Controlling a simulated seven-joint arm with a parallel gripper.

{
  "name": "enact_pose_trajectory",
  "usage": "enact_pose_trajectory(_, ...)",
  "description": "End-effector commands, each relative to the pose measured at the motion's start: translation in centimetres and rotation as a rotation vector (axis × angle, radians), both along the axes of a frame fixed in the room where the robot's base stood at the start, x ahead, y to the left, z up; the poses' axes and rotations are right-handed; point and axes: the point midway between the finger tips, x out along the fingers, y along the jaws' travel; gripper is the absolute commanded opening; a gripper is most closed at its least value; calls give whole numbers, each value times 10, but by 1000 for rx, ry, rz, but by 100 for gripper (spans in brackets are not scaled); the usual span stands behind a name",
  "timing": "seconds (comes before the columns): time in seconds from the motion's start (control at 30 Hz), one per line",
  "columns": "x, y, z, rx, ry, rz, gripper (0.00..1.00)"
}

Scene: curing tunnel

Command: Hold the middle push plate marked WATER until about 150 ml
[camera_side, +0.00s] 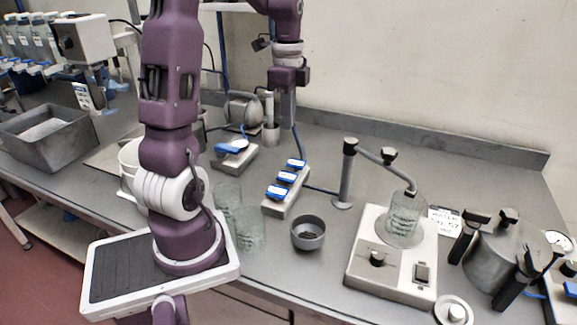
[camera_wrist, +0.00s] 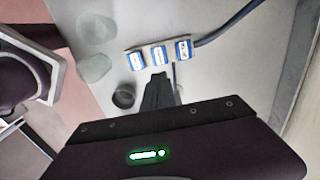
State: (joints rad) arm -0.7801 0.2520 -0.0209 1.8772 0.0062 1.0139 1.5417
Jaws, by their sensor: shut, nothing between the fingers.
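A block with three blue push plates with white labels stands on the bench in the side view. The middle plate (camera_side: 287,177) also shows in the wrist view (camera_wrist: 158,55); its lettering is too small to read. My gripper (camera_side: 288,124) is shut and empty, pointing down above the block's far end. In the wrist view its dark fingertips (camera_wrist: 158,76) appear just below the middle plate, and I see no contact. A glass beaker (camera_side: 404,228) with markings stands on a white stirrer-like unit (camera_side: 363,268), under a bent metal spout (camera_side: 375,158). Its liquid level cannot be read.
A small dark bowl (camera_side: 308,233) stands between the block and the white unit. Clear glass vessels (camera_side: 248,232) stand left of the block. A metal pot with black clamps (camera_side: 495,258) is at right. A cable runs from the block to the spout's post.

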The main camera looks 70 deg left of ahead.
Motion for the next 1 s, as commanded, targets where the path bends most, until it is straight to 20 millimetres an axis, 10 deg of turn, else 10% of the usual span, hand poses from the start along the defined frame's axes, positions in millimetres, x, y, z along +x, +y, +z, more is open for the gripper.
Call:
enact_pose_trajectory(0.37,0,-1,-9,-1,1,-1,0)
enact_pose_trajectory(1.0,-1,-1,-131,-1,1,0,0)
